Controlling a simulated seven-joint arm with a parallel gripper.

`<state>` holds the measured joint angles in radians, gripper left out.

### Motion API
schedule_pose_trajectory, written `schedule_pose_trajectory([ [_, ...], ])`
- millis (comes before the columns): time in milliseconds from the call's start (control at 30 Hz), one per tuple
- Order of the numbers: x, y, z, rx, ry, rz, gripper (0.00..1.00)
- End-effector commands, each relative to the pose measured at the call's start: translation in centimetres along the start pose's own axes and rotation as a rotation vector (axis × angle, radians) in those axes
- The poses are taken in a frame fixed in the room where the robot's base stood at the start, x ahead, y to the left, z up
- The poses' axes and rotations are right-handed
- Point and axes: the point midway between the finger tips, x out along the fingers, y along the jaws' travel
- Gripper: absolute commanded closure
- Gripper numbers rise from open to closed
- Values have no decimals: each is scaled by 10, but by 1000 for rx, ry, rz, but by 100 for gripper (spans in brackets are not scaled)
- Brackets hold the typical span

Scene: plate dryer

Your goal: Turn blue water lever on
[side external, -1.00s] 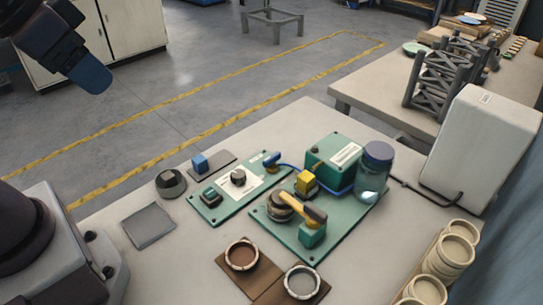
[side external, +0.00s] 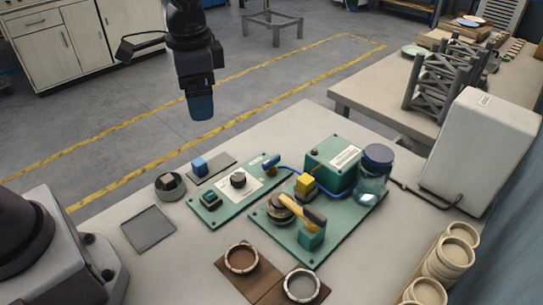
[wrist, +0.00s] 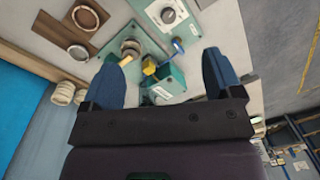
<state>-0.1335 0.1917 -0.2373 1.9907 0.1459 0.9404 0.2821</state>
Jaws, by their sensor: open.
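The blue water lever (side external: 271,161) sits at the far right corner of the smaller green panel (side external: 215,214), beside a blue hose. It also shows in the wrist view (wrist: 178,45), between and beyond my fingers. My gripper (side external: 201,105) hangs pointing down in the side view, well above the table and up-left of the lever. In the wrist view my gripper (wrist: 162,68) has its two blue fingers wide apart with nothing between them. It touches nothing.
A larger green board (side external: 343,232) carries a yellow-handled lever (side external: 314,216), a yellow block (side external: 305,184), a green box (side external: 331,162) and a glass jar (side external: 371,180). A blue cube (side external: 199,164) stands behind the smaller panel. Two round dishes (side external: 241,258) lie in front.

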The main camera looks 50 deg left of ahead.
Motion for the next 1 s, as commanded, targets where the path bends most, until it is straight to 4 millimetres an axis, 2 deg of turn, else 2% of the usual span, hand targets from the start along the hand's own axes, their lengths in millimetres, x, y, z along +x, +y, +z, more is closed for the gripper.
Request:
schedule_pose_trajectory([
  [33, 16, -3, -17, 75, -23, 24, 15],
  [100, 35, -6, -37, 189, -40, 51, 15],
  [300, 87, -14, -90, 515, -37, 122, 15],
  [433, 110, -21, -120, 729, -1, 141, 15],
  [533, 107, -29, -140, 889, 35, 111, 15],
  [600, 97, -36, -147, 972, 49, 78, 15],
  [767, 97, -39, -145, 1090, 42, 71, 15],
  [867, 102, -38, -145, 1108, 42, 72, 15],
  [1000, 122, -36, -145, 1108, 41, 74, 15],
])
